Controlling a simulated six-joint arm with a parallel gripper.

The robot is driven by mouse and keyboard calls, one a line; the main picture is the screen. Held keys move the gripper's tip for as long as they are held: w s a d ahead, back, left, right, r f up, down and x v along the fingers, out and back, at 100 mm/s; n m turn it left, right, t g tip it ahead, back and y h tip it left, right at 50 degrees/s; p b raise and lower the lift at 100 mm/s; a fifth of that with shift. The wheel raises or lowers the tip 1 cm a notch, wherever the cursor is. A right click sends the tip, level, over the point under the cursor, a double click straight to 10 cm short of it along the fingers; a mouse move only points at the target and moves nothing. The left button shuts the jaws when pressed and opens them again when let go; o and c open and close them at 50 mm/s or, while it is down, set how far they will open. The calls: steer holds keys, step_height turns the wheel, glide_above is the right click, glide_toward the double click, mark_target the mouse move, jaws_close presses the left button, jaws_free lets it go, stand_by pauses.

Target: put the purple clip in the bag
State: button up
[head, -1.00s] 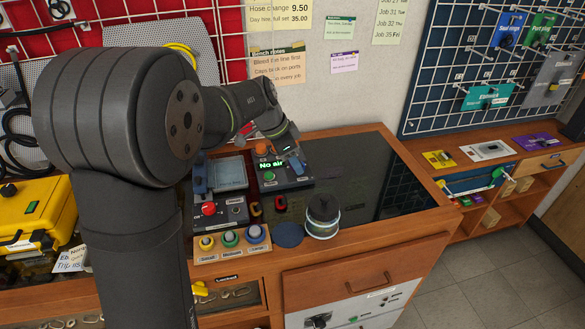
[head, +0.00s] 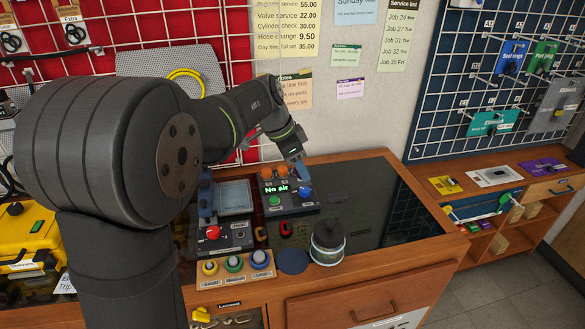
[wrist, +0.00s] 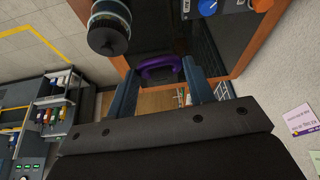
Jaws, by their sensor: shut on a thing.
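The purple clip (wrist: 160,66) shows in the wrist view as a curved purple piece between the blue fingers. My gripper (wrist: 162,75) is shut on it. In the head view my gripper (head: 301,170) is over the back of the bench, beside the control box with the "No air" display. The clip cannot be made out there. No bag can be surely told in these frames. A round dark-topped pot (head: 328,241) stands on the bench in front of the gripper and also shows in the wrist view (wrist: 109,26).
The "No air" control box (head: 283,192) has coloured knobs. Small, medium and large rings sit on a wooden stand (head: 236,272) at the bench front. A dark glossy panel (head: 385,205) is clear to the right. Packets hang on the blue pegboard (head: 450,90).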

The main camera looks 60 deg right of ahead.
steer(key=w+a+f+n+t, duration=0.2)
steer(key=w+f+n+t, duration=0.2)
steer(key=w+f+n, duration=0.45)
steer(key=n, duration=0.4)
glide_above(236, 203)
steer(key=a, duration=0.1)
steer(key=shift+t+h, duration=0.3)
steer(key=f, duration=0.6)
steer(key=shift+s+a, duration=0.15)
steer(key=shift+s, duration=0.05)
steer(key=shift+f, duration=2.1)
steer(key=shift+f, duration=0.2)
steer(key=o, duration=1)
steer(key=shift+c, duration=0.2)
steer(key=shift+r, duration=0.1)
steer(key=v, duration=1.2)
